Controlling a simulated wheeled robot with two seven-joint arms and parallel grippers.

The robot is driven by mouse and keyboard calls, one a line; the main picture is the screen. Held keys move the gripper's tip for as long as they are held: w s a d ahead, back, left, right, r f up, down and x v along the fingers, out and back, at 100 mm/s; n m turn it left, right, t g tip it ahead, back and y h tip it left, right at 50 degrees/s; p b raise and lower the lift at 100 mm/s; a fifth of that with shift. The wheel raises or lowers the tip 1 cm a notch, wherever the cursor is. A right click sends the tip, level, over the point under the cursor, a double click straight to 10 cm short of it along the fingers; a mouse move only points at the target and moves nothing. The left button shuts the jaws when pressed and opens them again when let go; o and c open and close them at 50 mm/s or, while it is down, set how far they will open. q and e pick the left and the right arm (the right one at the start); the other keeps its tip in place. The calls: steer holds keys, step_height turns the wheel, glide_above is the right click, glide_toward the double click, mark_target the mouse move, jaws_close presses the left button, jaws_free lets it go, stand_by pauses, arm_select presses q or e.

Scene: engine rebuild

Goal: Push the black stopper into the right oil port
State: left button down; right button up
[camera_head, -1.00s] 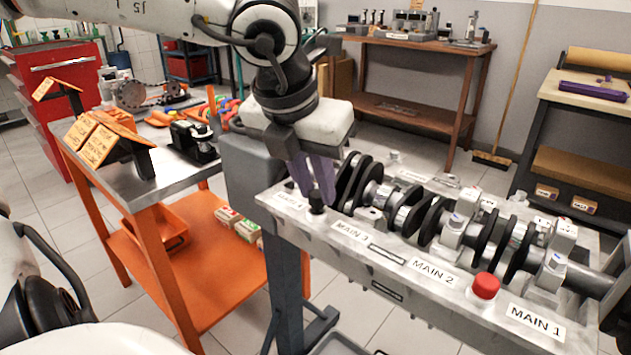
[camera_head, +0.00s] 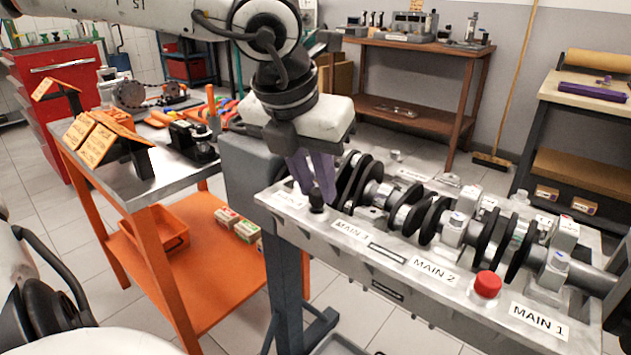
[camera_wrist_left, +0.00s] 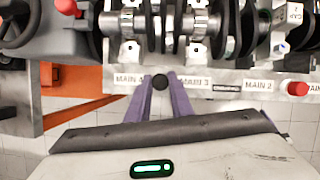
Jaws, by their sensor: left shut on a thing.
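The black stopper (camera_head: 317,209) is at the front rim of the engine block (camera_head: 411,254), between the MAIN 4 and MAIN 3 labels. It also shows as a dark round end in the left wrist view (camera_wrist_left: 160,81). My left gripper (camera_head: 316,198) points down with its purple fingers shut on the stopper. The fingers hide part of it, and I cannot tell how deep it sits or see the port under it. A red stopper (camera_head: 487,285) stands on the same rim between the MAIN 2 and MAIN 1 labels. My right gripper is not in view.
The crankshaft (camera_head: 404,217) with its black webs lies along the block just behind the rim. Bearing caps (camera_head: 456,229) stand on the block toward the right. An orange-legged workbench (camera_head: 147,190) with tools stands to the left.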

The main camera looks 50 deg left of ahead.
arm_select(q)
steer(key=shift+f+b, duration=0.8)
steer(key=shift+b, duration=0.15)
stand_by(0.5)
steer(key=c, duration=1.8)
jaws_free()
steer(key=shift+r, duration=0.2)
steer(key=shift+r+p, duration=0.7)
steer(key=shift+r, duration=0.7)
steer(key=o, duration=0.5)
steer(key=shift+o, duration=0.2)
